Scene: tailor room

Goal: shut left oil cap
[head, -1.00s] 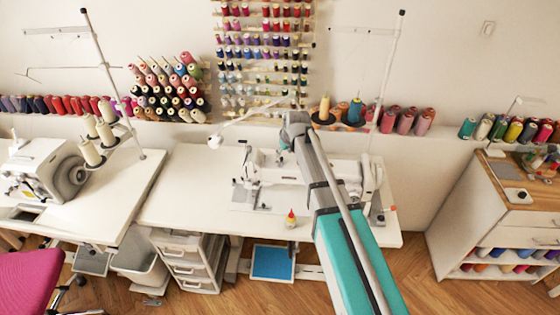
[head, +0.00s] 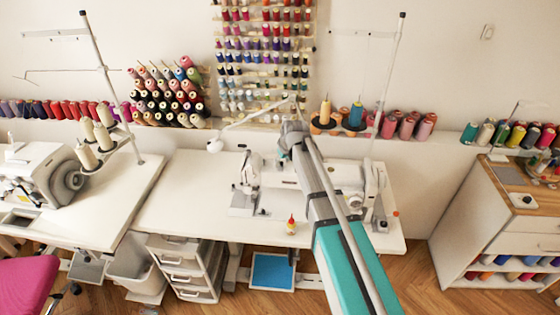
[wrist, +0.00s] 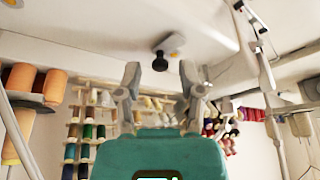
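The white sewing machine (head: 345,178) stands on the middle table. Its white surface (wrist: 110,25) fills the upper part of the wrist view. Contact is not visible.
A thread stand pole (head: 390,85) rises behind the machine at right. Spools on a wall rack (head: 265,60) are behind. The tabletop left of the machine (head: 190,190) is clear.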

